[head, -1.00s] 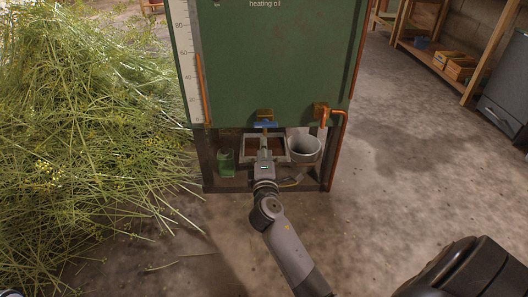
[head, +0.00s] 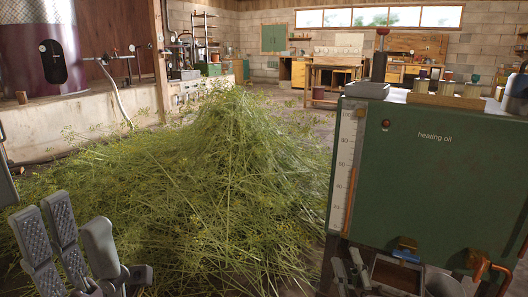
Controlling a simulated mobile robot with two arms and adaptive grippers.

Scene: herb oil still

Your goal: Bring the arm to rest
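My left gripper (head: 72,222) is at the lower left, raised in front of the herb heap. Its grey fingers, two with ribbed pads, stand apart with nothing between them. My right gripper (head: 352,268) is small and partly cut off at the bottom edge, left of the opening under the green heating oil tank (head: 430,175). Its grey fingers look spread, and I see nothing in them. The blue-handled valve (head: 406,256) is to its right, apart from it.
A big heap of cut herbs (head: 220,180) fills the floor at the middle left. A grey bucket (head: 443,284) and a copper pipe (head: 485,266) are at the tank's lower front. A still vessel (head: 45,45) stands back left. Workbenches line the far wall.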

